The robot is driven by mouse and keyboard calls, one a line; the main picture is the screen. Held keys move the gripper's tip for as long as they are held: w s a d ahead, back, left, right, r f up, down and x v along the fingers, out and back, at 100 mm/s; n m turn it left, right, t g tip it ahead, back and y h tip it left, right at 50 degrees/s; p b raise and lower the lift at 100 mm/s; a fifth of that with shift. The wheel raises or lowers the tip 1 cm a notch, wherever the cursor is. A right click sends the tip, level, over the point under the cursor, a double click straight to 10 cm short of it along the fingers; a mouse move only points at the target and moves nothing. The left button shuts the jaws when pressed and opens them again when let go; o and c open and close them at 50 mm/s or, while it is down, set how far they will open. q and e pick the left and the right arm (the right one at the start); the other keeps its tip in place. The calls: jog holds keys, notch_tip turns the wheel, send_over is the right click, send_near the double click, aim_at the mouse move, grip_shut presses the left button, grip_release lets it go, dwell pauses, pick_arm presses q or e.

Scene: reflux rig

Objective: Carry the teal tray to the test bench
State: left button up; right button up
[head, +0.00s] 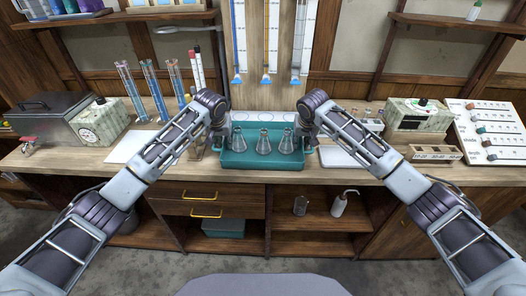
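The teal tray (262,161) is at the middle of the wooden counter, near its front edge. It holds three clear conical flasks, the left one (239,141), the middle one (264,143) and the right one (287,143), all upright. My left gripper (219,138) is at the tray's left end and my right gripper (307,138) is at its right end. The wrists hide most of both grippers, so I cannot tell whether the fingers are closed on the tray. I cannot tell whether the tray rests on the counter or is slightly raised.
The counter (80,166) carries a white mat (130,147), tall blue cylinders (151,88), a dialled box (98,120) and a dark case (42,115) at left. Drawers (205,198) and shelves lie below.

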pick_arm(q)
jog(key=shift+a+r, duration=0.1)
jog(key=shift+r, duration=0.15)
pick_arm(e)
jog(key=shift+d+r, duration=0.1)
jog(key=shift+r, duration=0.15)
